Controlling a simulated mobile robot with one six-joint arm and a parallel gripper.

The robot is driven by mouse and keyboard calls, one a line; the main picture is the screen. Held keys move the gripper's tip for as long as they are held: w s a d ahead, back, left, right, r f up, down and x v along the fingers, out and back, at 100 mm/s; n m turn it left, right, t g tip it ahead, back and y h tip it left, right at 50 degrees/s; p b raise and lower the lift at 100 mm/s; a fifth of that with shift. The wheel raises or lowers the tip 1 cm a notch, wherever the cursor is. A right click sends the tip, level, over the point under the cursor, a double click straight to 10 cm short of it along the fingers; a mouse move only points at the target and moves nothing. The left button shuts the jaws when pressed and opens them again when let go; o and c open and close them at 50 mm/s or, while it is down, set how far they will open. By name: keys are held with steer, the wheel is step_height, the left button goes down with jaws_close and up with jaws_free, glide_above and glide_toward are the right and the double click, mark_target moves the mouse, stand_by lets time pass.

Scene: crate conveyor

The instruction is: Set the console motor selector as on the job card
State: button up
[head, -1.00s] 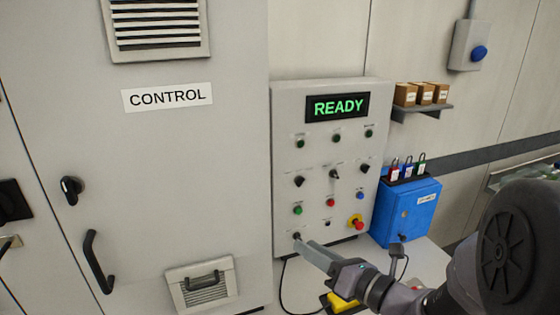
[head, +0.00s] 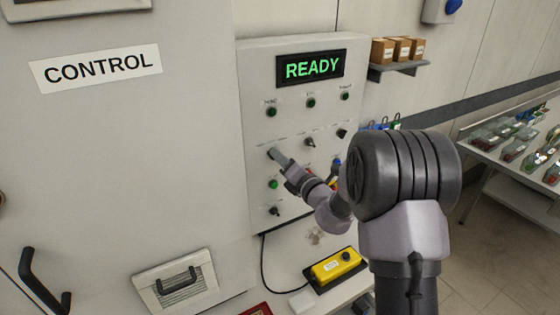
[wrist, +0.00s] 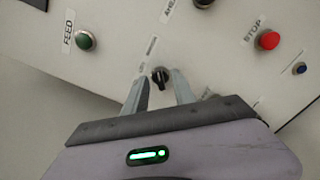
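The grey console (head: 259,70) stands centrally in the head view, its display (head: 310,67) reading READY. My gripper (head: 274,153) is at the left part of its face. In the wrist view my gripper (wrist: 162,78) is open, its fingers either side of a small black selector knob (wrist: 160,76), with gaps visible; contact cannot be told. The label by this knob is too blurred to read. Another knob (wrist: 203,3) beside an AHEAD label is cut off at the top. The head view also shows middle (head: 310,142) and right (head: 342,133) black selectors. No readable job card shows.
Near the knob are a green FEED fitting (wrist: 85,40) and a red STOP button (wrist: 268,41). A yellow pendant box (head: 337,266) lies below the console. The control cabinet (head: 120,150) stands left. A shelf with boxes (head: 397,49) and a laden table (head: 515,140) are right.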

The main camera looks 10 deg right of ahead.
steer(key=shift+w+a, duration=0.2)
steer(key=shift+w, duration=0.2)
jaws_close()
steer(key=shift+n, duration=0.4)
steer(key=shift+a+n+b, duration=0.15)
steer(key=shift+n+b, duration=1.4)
steer(key=shift+n, duration=2.85)
